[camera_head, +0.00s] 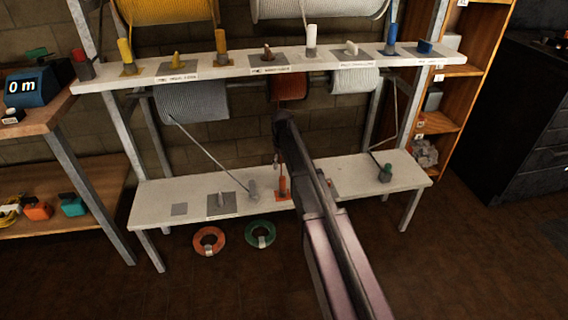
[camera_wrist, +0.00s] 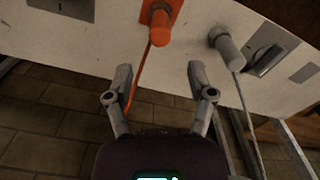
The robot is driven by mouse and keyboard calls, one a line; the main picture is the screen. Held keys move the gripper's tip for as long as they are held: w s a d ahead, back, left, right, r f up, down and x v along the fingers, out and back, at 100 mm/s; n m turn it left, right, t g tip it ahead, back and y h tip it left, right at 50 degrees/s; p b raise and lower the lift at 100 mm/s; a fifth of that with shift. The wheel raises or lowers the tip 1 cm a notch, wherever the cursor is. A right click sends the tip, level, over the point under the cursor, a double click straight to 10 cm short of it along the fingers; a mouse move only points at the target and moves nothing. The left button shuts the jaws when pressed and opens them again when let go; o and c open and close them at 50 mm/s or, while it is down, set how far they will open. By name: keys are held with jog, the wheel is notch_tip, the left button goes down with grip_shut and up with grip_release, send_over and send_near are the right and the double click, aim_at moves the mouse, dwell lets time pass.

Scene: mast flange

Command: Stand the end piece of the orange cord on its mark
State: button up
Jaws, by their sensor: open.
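The orange end piece (camera_head: 282,186) stands on the lower white shelf, at an orange square mark (camera_wrist: 150,9). In the wrist view the end piece (camera_wrist: 160,28) rises from that mark and looks upright, with the orange cord (camera_wrist: 134,83) running from it. The cord leads up to an orange spool (camera_head: 290,86) in the head view. My gripper (camera_wrist: 159,70) is open and empty. Its fingertips are apart from the end piece, which shows just beyond the gap between them. In the head view my arm covers part of the shelf to the right of the end piece.
A grey end piece (camera_wrist: 226,45) with its cord stands beside the orange one. The upper shelf (camera_head: 220,66) carries several coloured pieces. Orange (camera_head: 209,241) and green (camera_head: 260,234) rings lie on the floor.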

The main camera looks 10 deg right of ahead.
dwell(0.3)
jog(key=s+m, duration=0.4)
jog(key=s, duration=2.5)
jog(key=shift+d+m, duration=0.3)
